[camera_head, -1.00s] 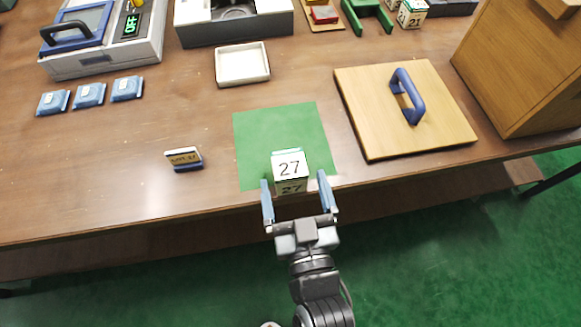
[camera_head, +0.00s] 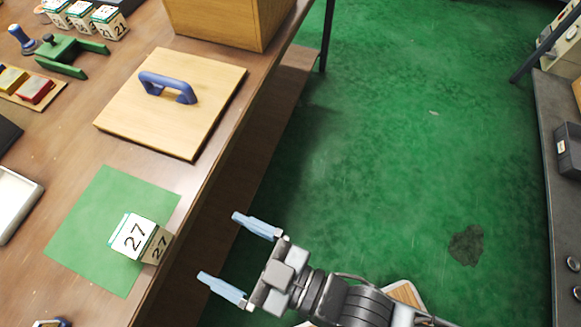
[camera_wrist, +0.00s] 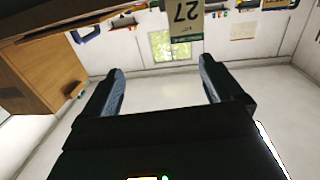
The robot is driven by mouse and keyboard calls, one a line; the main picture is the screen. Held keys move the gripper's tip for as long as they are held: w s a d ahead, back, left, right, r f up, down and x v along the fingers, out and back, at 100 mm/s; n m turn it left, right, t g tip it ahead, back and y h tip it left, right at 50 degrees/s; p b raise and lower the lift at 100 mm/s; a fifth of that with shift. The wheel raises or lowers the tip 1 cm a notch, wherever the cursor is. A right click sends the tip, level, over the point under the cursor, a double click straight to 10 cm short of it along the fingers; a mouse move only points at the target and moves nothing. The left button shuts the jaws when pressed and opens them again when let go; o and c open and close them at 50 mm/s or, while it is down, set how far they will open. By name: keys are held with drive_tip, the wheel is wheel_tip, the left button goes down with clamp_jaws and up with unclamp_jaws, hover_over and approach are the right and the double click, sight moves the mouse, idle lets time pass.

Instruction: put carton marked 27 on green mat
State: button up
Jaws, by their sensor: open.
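The carton marked 27 (camera_head: 140,238) stands on the green mat (camera_head: 85,225), near the mat's edge by the table's front edge. In the wrist view the carton (camera_wrist: 184,20) shows upside down at the top, beyond the fingertips. My gripper (camera_head: 220,252) is open and empty. It is off the table's front edge, to the right of the carton and apart from it, above the floor. The gripper's two fingers also show in the wrist view (camera_wrist: 161,88), with nothing between them.
A wooden board with a blue handle (camera_head: 175,100) lies beyond the mat. A wooden box (camera_head: 225,22) stands farther back. A white tray (camera_head: 15,205) is at the left. Other cartons (camera_head: 108,22) stand far left. Green floor (camera_head: 420,150) lies open right of the table.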

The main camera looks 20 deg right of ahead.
drive_tip(key=s+d+r+m+t+h, duration=0.1)
drive_tip(key=s+d+m+h, duration=0.15)
drive_tip(key=d, duration=0.65)
drive_tip(key=s+d+r+m+t+h, duration=0.15)
drive_tip(key=s+d+h, duration=0.25)
drive_tip(key=d, duration=0.5)
drive_tip(key=s+d+r+m+h, duration=0.4)
drive_tip(key=s+d+r+h, duration=0.1)
drive_tip(key=s+d+r, duration=0.1)
drive_tip(key=shift+s+d+m+h, duration=0.4)
drive_tip(key=shift+s+d, duration=0.2)
drive_tip(key=shift+s, duration=0.45)
